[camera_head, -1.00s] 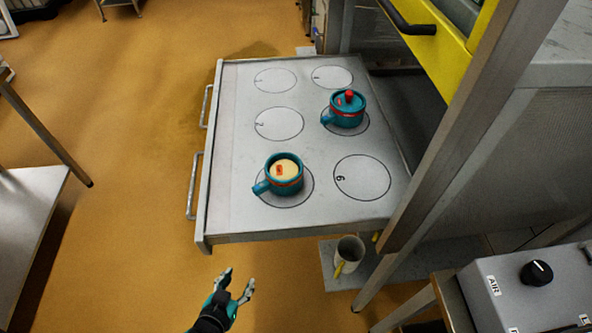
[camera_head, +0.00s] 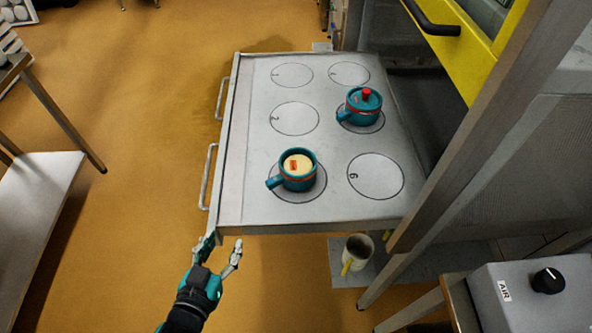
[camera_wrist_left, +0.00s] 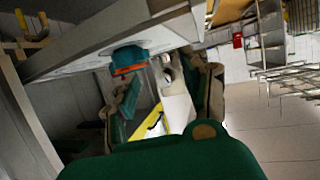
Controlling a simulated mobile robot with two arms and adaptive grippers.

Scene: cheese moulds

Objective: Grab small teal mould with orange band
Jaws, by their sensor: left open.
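Two teal moulds with orange-red bands stand on the grey trolley top (camera_head: 245,200) in the head view. The nearer mould (camera_head: 297,180) is open at the top, has cream contents with a small red mark, and its handle points left. The farther mould (camera_head: 360,110) has a teal lid with a red knob. My left gripper (camera_head: 220,243) is open and empty, just off the trolley's near-left corner, short of the nearer mould. In the left wrist view, one teal mould with an orange band (camera_wrist_left: 128,62) shows up left of the fingers. My right gripper is not in view.
The trolley's front edge (camera_head: 310,229) and side handle (camera_head: 208,178) lie close to my left gripper. A white mug with a yellow handle (camera_head: 357,254) stands lower down. A metal post (camera_head: 470,125) and a control box (camera_head: 525,290) are at the right. Several marked circles are empty.

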